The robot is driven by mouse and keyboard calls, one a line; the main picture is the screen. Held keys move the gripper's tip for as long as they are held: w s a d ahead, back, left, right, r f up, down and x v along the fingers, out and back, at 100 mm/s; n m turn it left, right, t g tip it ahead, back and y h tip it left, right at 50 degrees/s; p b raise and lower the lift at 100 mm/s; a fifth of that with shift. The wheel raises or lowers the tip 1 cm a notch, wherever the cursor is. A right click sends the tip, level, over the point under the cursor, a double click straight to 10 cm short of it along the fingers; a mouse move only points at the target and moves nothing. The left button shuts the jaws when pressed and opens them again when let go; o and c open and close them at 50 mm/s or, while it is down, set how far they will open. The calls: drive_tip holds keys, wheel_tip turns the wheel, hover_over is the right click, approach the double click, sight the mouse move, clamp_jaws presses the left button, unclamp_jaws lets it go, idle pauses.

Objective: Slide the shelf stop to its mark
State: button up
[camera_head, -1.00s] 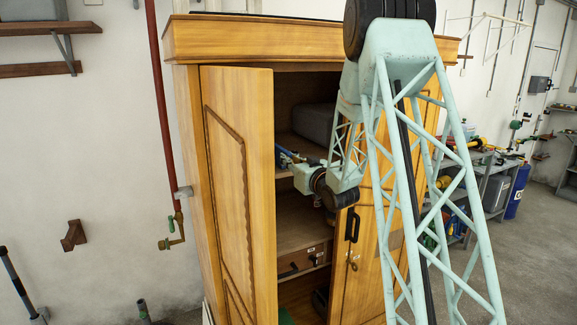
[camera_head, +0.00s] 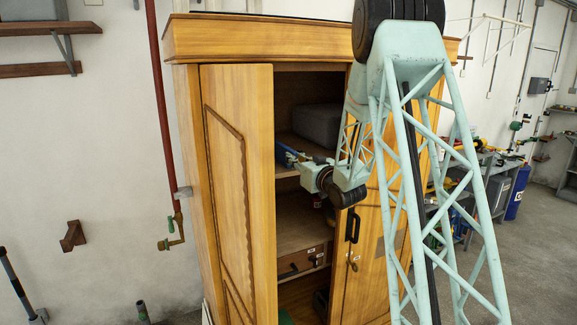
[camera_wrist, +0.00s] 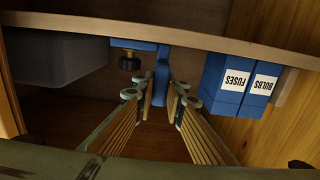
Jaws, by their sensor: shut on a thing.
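The shelf stop is a blue piece with a dark round knob, seen in the wrist view (camera_wrist: 162,78) at the edge of the wooden shelf (camera_wrist: 230,46). Its narrow blue tab reaches down between the fingers of my gripper (camera_wrist: 160,100), which are shut on it from both sides. The lower end of the tab is partly hidden by the fingers. In the head view my arm reaches into the open wardrobe (camera_head: 310,24), and the fingertips are too small to make out. I cannot make out the mark in either view.
A grey bin (camera_wrist: 55,58) is on one side of the stop; blue boxes labelled FUSES (camera_wrist: 230,82) and BULBS (camera_wrist: 262,88) are on the other. The open left door (camera_head: 237,190) stands beside my arm. A drawer (camera_head: 303,262) is lower down.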

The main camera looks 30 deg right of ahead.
drive_tip(key=d+b, duration=0.2)
drive_tip(key=d, duration=0.6)
drive_tip(key=shift+d, duration=0.4)
idle(2.4)
drive_tip(key=o, duration=0.7)
drive_tip(key=shift+s, duration=0.1)
drive_tip(key=shift+o, duration=1.1)
drive_tip(key=shift+s, duration=0.1)
drive_tip(key=s, duration=1.1)
drive_tip(key=shift+s+a, duration=0.15)
drive_tip(key=shift+s, duration=0.25)
